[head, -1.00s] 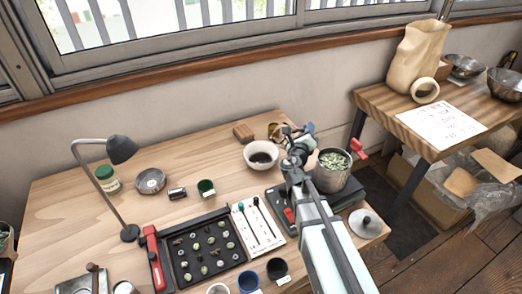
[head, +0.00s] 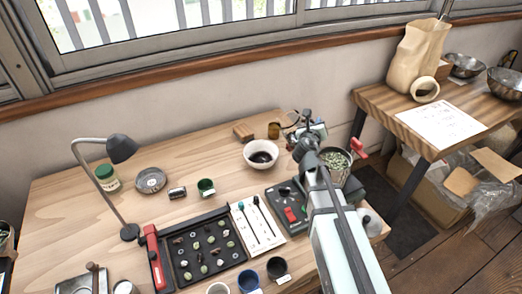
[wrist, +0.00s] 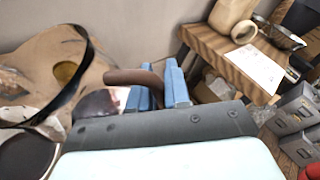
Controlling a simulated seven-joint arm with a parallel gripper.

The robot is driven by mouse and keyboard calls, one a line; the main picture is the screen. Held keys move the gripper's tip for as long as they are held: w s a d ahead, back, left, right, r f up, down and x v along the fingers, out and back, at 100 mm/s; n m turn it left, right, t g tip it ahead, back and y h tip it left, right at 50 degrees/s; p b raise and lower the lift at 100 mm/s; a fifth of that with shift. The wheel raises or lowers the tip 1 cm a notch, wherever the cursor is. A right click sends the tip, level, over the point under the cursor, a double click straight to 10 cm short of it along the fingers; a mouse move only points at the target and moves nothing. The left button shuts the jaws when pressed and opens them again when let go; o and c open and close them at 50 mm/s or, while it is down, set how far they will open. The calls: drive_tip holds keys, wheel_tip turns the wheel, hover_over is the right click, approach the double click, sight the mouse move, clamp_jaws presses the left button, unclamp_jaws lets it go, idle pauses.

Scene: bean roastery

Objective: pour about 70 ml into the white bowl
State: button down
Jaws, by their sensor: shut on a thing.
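The white bowl (head: 261,148) stands on the wooden table near its back edge, with something dark in its bottom. It also shows at the lower left of the wrist view (wrist: 42,128). My gripper (wrist: 160,88) is shut on the brown curved handle (wrist: 132,77) of a vessel. The vessel is mostly hidden by my wrist; a dark curved edge (wrist: 78,82), seemingly its rim, crosses the left of the wrist view. In the head view my gripper (head: 312,130) is to the right of the bowl and a little behind it. The vessel's contents cannot be made out.
A small amber jar (head: 274,130) and a wooden block (head: 243,132) stand behind the bowl. A metal pot of green beans (head: 335,160) on a dark device is partly behind my arm. A sample tray (head: 205,250) and cups lie in front; a lamp (head: 122,150) stands left.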

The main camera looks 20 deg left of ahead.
drive_tip(key=d+m+g+y, duration=0.1)
drive_tip(key=w+d+r+m+g, duration=0.1)
drive_tip(key=m, duration=0.1)
drive_tip(key=shift+w+r+y+p, duration=0.15)
drive_tip(key=shift+r+y+p, duration=0.15)
drive_tip(key=shift+y, duration=0.1)
idle(0.5)
drive_tip(key=shift+w+f+m+y, duration=0.1)
drive_tip(key=shift+m+y, duration=0.2)
idle(0.6)
